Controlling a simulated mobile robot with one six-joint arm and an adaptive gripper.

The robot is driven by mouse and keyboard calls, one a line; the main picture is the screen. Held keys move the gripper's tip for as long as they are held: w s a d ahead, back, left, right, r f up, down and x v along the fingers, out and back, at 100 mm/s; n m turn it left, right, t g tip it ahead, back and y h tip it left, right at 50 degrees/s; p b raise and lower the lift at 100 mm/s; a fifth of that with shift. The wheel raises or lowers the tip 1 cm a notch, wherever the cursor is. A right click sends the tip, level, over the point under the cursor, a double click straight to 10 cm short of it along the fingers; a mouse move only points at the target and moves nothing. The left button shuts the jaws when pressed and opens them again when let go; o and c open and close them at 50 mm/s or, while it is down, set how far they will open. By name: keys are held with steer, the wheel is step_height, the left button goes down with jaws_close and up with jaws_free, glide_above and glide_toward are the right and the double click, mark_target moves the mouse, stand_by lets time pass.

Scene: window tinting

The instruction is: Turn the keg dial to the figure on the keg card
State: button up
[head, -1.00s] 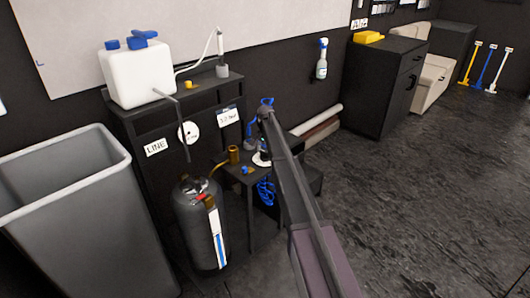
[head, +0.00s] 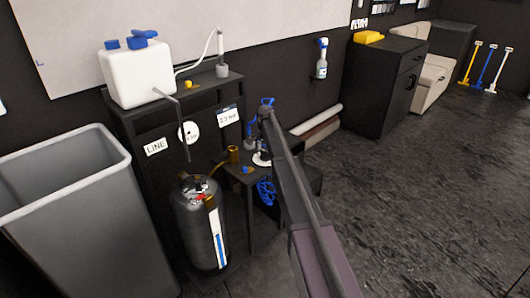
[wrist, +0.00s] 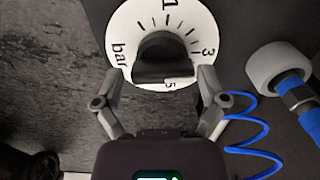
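In the wrist view the keg dial is a white round face (wrist: 120,32) with black ticks, the figures 1, 3 and 5 and the word "bar". A black knob (wrist: 163,60) stands at its middle, its broad bar lying roughly level in the picture. My gripper (wrist: 161,78) has its two fingers apart, one on each side of the knob, with gaps showing. In the head view the dial's white edge (head: 262,160) shows low beside my arm, which hides much of it. A small card (head: 228,116) on the rack carries a figure in bar, too small to read surely.
A dark keg (head: 200,225) stands below the rack, left of a low black table. A white gauge (head: 188,133) and a "LINE" card (head: 155,147) are on the rack. A pale round fitting with a blue hose (wrist: 280,75) sits right of the dial. The floor at right is clear.

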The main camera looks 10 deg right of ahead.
mark_target(265, 151)
steer(key=shift+w+n, duration=0.1)
steer(key=shift+n, duration=0.2)
stand_by(0.4)
steer(key=n, duration=1.6)
steer(key=shift+n, duration=0.4)
steer(key=n, duration=0.6)
step_height(265, 151, up, 14)
steer(key=p, duration=1.4)
steer(key=s+r+m+p, duration=0.3)
steer(key=s, duration=0.9)
steer(key=s+r+m+p, duration=0.3)
steer(key=s, duration=0.9)
steer(key=shift+r, duration=0.2)
